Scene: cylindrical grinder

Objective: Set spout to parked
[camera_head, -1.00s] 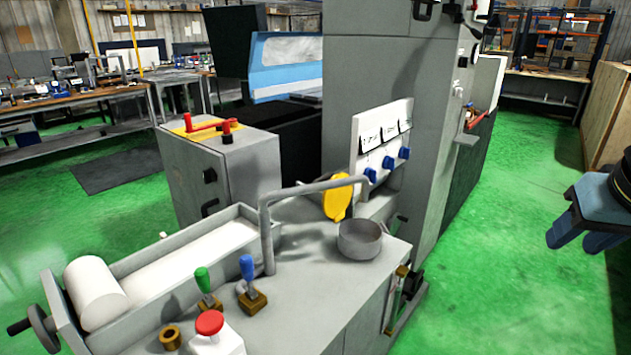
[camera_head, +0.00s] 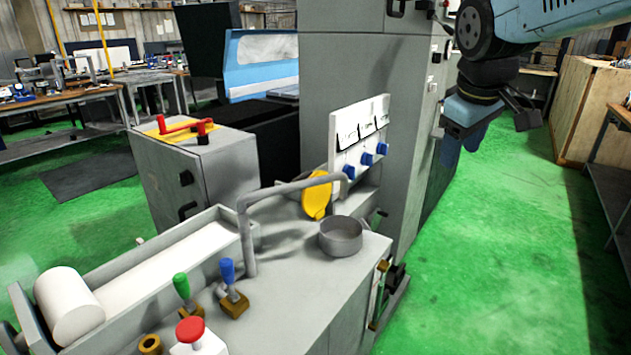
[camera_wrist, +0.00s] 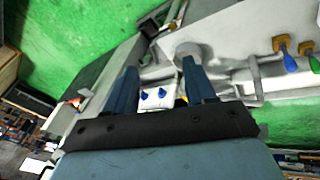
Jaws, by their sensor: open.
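The spout (camera_head: 290,188) is a grey bent pipe in the head view. It rises from the grey bench top and its arm runs right, with its tip above the round grey cup (camera_head: 340,236) in the picture. In the wrist view a grey pipe, seemingly the spout (camera_wrist: 255,78), lies right of my fingers, and the cup (camera_wrist: 188,49) shows just beyond them. My gripper (camera_head: 466,138) is at the upper right in the head view, well apart from the spout, with fingers pointing down. Its two blue fingers (camera_wrist: 163,88) are apart in the wrist view, empty.
A yellow flap (camera_head: 317,196) stands behind the spout. A white panel with several blue knobs (camera_head: 367,159) is right of it. Green (camera_head: 182,287) and blue (camera_head: 228,272) levers and a red button (camera_head: 190,330) are in front. Green floor at right is clear.

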